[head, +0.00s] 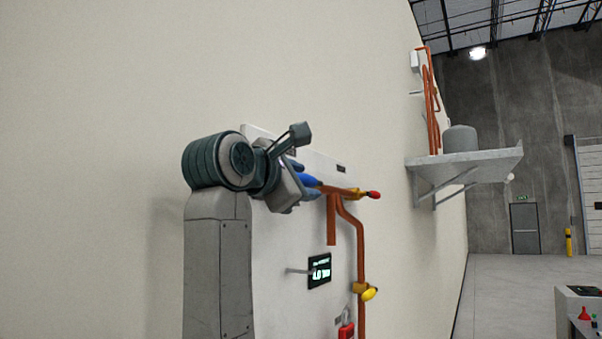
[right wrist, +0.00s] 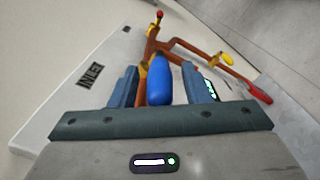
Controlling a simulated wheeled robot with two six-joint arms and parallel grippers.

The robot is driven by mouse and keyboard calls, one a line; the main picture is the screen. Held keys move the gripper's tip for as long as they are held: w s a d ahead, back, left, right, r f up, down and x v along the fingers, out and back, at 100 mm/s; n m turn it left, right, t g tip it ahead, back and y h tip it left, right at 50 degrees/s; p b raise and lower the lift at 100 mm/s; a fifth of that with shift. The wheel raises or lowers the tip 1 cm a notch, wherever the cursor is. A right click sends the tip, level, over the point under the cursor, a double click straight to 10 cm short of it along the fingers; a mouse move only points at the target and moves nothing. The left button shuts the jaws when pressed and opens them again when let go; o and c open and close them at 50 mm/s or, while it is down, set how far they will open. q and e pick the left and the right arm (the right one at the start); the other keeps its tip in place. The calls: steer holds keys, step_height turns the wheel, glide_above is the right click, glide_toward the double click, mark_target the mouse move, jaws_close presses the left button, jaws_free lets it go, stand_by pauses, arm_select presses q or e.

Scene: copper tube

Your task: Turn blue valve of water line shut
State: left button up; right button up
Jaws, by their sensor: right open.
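The blue valve handle (head: 308,180) is on the copper water line (head: 361,240), which is mounted on a pale wall panel. In the right wrist view, the blue handle (right wrist: 160,82) points toward the camera, between the two blue-grey fingers of my right gripper (right wrist: 160,72). The fingers are open, one on each side, with a visible gap to the handle. In the head view, my right gripper (head: 303,184) is at the panel and partly hides the handle. My left gripper is not in view.
Nearby on the pipework are a red-tipped fitting (head: 373,195), a yellow valve (head: 366,291) and a red part (head: 346,328). A small lit display (head: 319,271) is on the panel. A wall shelf (head: 465,165) with a grey tank (head: 460,139) is farther right. Open floor lies beyond.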

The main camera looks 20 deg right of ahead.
jaws_close()
steer(key=shift+f, duration=0.1)
steer(key=shift+f+b, duration=0.35)
steer(key=shift+b, duration=0.5)
steer(key=shift+w+d+f+t+h+b, duration=0.15)
steer(key=shift+f+t+h+b, duration=0.55)
steer(key=shift+b, duration=0.9)
steer(key=shift+w+d+f+t+h+b, duration=0.2)
steer(key=shift+f+t+h+b, duration=0.2)
steer(key=shift+t+h+b, duration=0.7)
steer(key=shift+w+d+f+t+h+b, duration=0.15)
steer(key=shift+f+t+h+b, duration=0.6)
steer(key=shift+b, duration=1.35)
steer(key=shift+r+g+h, duration=0.2)
steer(key=shift+g+h, duration=0.05)
